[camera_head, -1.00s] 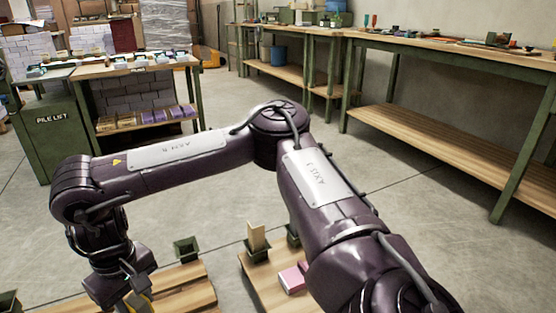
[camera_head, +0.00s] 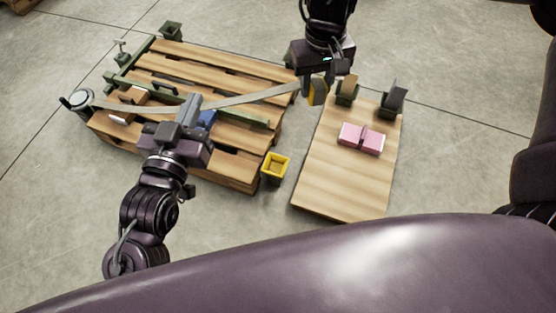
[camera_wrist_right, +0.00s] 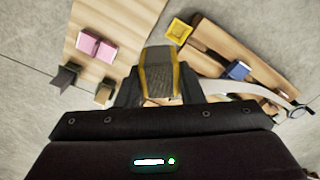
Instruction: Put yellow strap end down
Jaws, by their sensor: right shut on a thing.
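The yellow strap end (camera_head: 317,92) is a yellow and dark grey block; it also shows in the right wrist view (camera_wrist_right: 160,72). My right gripper (camera_head: 315,84) is shut on it, near the pallet's right side. A pale strap (camera_head: 262,97) runs left from it across the pallet to a round reel (camera_head: 81,98). My left gripper (camera_head: 190,108) is over the middle of the wooden pallet (camera_head: 230,172), close to the strap. Whether its fingers are open or shut is unclear. A blue piece (camera_head: 207,120) lies beside it; the right wrist view also shows it (camera_wrist_right: 238,70).
A yellow bin (camera_head: 275,167) stands on the floor at the pallet's corner. A wooden board (camera_head: 338,188) to the right bears pink blocks (camera_head: 362,138) and two dark holders (camera_head: 393,98). Green rails (camera_head: 135,66) edge the pallet. My own arm fills the foreground.

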